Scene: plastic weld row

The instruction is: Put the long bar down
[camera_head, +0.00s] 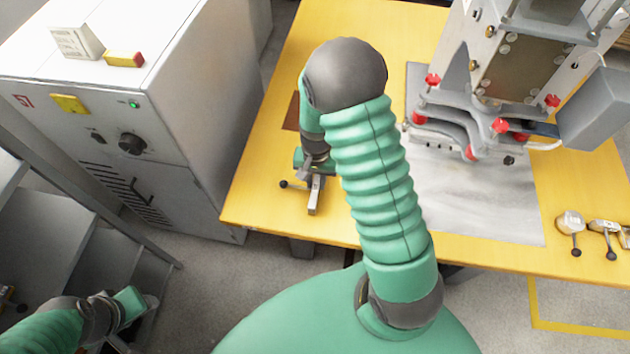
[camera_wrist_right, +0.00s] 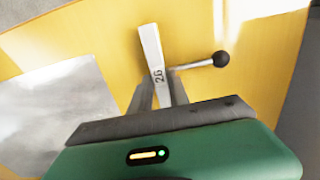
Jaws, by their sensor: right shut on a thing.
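The long bar (camera_head: 314,198) is a narrow pale metal piece with a black ball knob on a side rod. My right gripper (camera_head: 312,172) is shut on it over the yellow table (camera_head: 262,190), near the table's left front part. In the right wrist view the bar (camera_wrist_right: 150,44) sticks out between the fingers (camera_wrist_right: 158,82), with dark digits on its face and the knob to the right. I cannot tell whether the bar touches the table. My left gripper (camera_head: 142,302) is low at the left, away from the table; its fingers are unclear.
A welding machine (camera_head: 510,90) with red knobs stands on a grey metal sheet (camera_head: 480,205). Several smaller knobbed pieces (camera_head: 604,226) lie at the table's right. A white cabinet (camera_head: 140,110) stands left of the table. Yellow table surface around the bar is clear.

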